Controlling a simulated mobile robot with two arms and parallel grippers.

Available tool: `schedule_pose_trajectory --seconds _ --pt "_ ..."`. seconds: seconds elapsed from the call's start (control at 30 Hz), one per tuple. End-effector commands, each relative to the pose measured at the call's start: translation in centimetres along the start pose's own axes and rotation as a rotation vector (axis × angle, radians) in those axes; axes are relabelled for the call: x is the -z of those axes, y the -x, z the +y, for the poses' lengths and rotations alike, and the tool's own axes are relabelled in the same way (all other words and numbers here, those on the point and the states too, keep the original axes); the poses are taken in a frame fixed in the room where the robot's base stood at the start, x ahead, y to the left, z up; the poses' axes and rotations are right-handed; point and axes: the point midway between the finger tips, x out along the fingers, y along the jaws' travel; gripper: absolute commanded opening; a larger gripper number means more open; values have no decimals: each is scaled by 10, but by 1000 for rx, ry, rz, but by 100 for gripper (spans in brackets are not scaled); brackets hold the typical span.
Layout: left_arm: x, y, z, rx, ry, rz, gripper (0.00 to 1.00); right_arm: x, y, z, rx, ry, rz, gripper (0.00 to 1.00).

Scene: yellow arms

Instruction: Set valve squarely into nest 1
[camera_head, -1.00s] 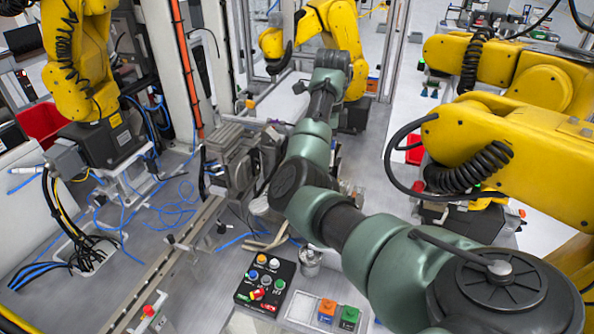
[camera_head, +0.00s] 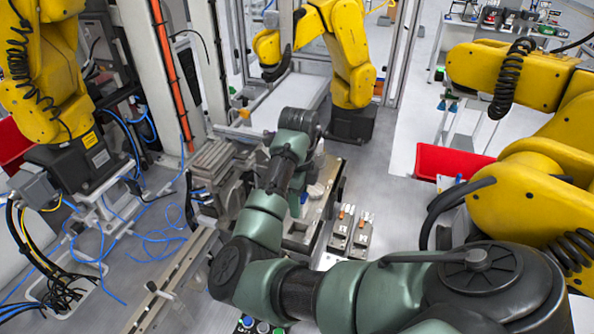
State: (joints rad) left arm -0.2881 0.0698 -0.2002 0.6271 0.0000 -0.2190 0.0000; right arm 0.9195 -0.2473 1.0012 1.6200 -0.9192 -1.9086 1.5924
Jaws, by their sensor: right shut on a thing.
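My right arm, green and black, comes in from the lower right and bends up to its wrist over the middle of the bench. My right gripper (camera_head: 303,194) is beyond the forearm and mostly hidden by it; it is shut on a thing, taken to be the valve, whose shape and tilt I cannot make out. Two small grey blocks (camera_head: 341,229) with pale labels and orange-and-white tops stand side by side just right of the gripper. I cannot tell which spot is nest 1. My left gripper is not in view.
A grey machined fixture (camera_head: 211,160) stands left of my wrist. A metal rail (camera_head: 178,268) and loose blue cables (camera_head: 150,238) lie at the left. A red bin (camera_head: 447,162) is at the right. Yellow robot arms (camera_head: 345,60) stand around the bench.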

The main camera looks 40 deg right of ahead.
Motion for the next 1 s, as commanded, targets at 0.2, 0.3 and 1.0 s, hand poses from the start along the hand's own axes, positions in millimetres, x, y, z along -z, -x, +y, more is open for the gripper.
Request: schedule_pose_trajectory --seconds 0.2,0.3,1.0 --pt "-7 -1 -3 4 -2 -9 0 0 -3 2 0 -1 0 0" --pt "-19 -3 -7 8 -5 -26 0 0 -7 2 -1 -1 0 0" --pt "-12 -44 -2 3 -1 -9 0 0 -53 1 0 -1 0 0"
